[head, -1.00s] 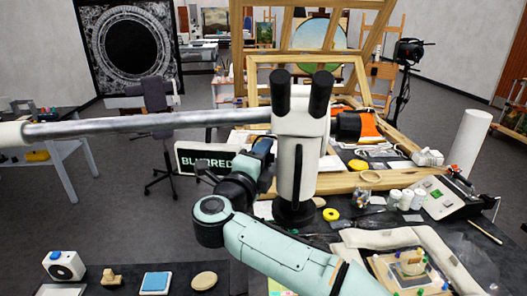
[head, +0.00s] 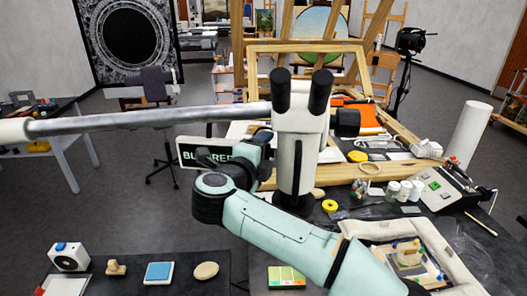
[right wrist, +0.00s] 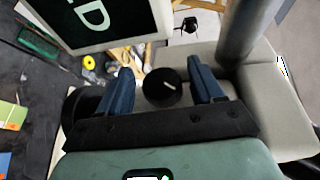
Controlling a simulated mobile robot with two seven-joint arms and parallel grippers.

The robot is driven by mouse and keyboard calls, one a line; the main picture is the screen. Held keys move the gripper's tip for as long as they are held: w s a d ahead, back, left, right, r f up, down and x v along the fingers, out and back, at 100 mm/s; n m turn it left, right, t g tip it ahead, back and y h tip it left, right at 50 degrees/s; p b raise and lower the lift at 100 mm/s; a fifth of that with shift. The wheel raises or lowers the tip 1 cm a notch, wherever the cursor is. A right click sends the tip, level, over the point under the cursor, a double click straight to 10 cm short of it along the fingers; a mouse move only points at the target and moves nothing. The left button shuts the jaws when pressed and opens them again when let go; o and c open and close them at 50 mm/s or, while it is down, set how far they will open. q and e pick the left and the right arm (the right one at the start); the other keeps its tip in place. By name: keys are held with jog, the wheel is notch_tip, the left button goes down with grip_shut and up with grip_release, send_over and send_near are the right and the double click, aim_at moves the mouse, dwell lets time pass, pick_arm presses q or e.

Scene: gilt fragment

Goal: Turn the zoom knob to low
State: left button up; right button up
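The microscope (head: 290,150) has a pale body, two black eyepieces and a silver boom to the left. In the right wrist view, a round black knob (right wrist: 160,88) with a short white pointer mark sits on the pale body; no scale is readable. My right gripper (right wrist: 162,78) is open, with one blue finger on each side of the knob and gaps to both. In the head view, the right gripper (head: 258,146) is at the microscope's left side; that knob and the fingertips are hidden there. My left gripper is not in view.
A screen (head: 192,152) with partly covered text stands behind my right wrist. Another black knob (head: 347,122) sticks out on the microscope's right. A padded tray (head: 437,245) with a small piece lies front right. A yellow roll (head: 329,206) lies near the microscope base.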

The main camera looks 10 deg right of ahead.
jog(key=shift+r, duration=0.1)
jog(key=shift+s+a, duration=0.3)
jog(key=shift+s, duration=0.2)
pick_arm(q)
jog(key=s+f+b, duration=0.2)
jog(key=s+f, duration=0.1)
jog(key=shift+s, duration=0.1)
pick_arm(e)
jog(key=v, duration=1.2)
